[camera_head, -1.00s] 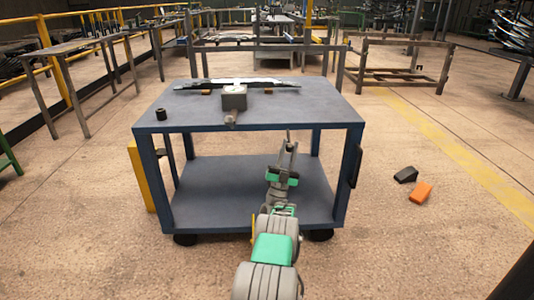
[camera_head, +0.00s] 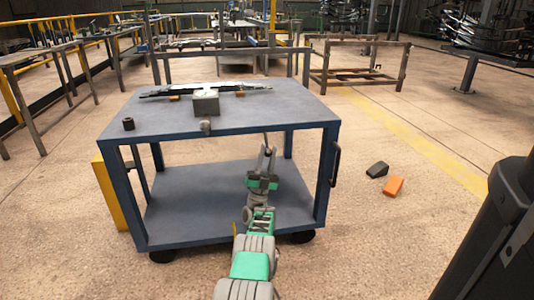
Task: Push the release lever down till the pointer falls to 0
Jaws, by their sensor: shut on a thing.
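A grey box-shaped device (camera_head: 206,104) stands near the middle of the blue cart's (camera_head: 285,112) top, in front of a long dark spring bar (camera_head: 165,93). A small grey part (camera_head: 206,126), which looks like the release lever, sticks out at the device's near side, by the cart's front edge. A dial or pointer is too small to make out. My gripper (camera_head: 266,152) is in front of the cart, right of the device and apart from it. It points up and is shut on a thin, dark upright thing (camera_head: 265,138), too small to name.
A dark cup-like cylinder (camera_head: 129,124) stands at the cart top's left. Small orange blocks (camera_head: 240,94) lie by the spring bar. A black wedge (camera_head: 377,170) and an orange block (camera_head: 394,186) lie on the floor at right. A dark post (camera_head: 495,235) fills the right edge.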

